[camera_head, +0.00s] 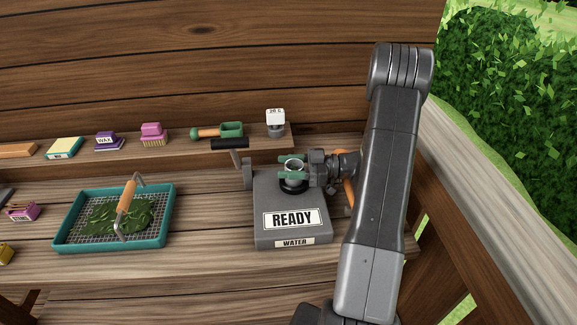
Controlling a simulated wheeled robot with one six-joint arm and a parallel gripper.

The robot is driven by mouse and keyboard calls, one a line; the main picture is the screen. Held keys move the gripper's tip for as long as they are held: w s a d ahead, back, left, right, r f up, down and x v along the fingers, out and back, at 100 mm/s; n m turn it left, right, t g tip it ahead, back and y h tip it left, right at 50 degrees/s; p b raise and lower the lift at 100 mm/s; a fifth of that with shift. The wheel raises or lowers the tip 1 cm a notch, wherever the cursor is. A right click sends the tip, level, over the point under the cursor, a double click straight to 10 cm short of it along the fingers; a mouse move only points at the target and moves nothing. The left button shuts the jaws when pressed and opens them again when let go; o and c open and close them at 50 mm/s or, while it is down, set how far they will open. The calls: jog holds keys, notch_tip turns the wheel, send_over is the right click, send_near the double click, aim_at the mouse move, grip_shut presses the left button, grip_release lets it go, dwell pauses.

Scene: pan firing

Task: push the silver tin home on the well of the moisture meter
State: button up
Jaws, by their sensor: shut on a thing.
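The moisture meter (262,215) is a grey box on the bench with a "READY" label and a "WATER" label on its front. A dark round well (294,188) shows on its top. The silver tin (294,164) stands upright over the well. My gripper (293,174) reaches in from the right with green fingers shut on the tin, one finger on the near side and one on the far side. The fingers hide much of the tin's side. I cannot tell how deep the tin sits in the well.
A lever with a black grip (230,143) rises at the meter's left. A teal tray (75,242) with mesh, leaves and an orange-handled tool (127,197) lies farther left. A back shelf holds a green scoop (230,130), brushes and a small scale-like device (276,119).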

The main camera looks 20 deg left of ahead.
jog(key=shift+f, duration=0.15)
jog(key=o, duration=1.1)
jog(key=shift+c, duration=0.2)
jog(key=shift+r, duration=0.2)
notch_tip(320, 180, up, 10)
jog(key=b, duration=0.1)
jog(key=shift+f, duration=0.15)
notch_tip(320, 180, down, 10)
jog(key=shift+r+p, duration=0.1)
jog(key=shift+p, duration=0.55)
jog(key=shift+r, duration=0.3)
jog(key=shift+f, duration=0.1)
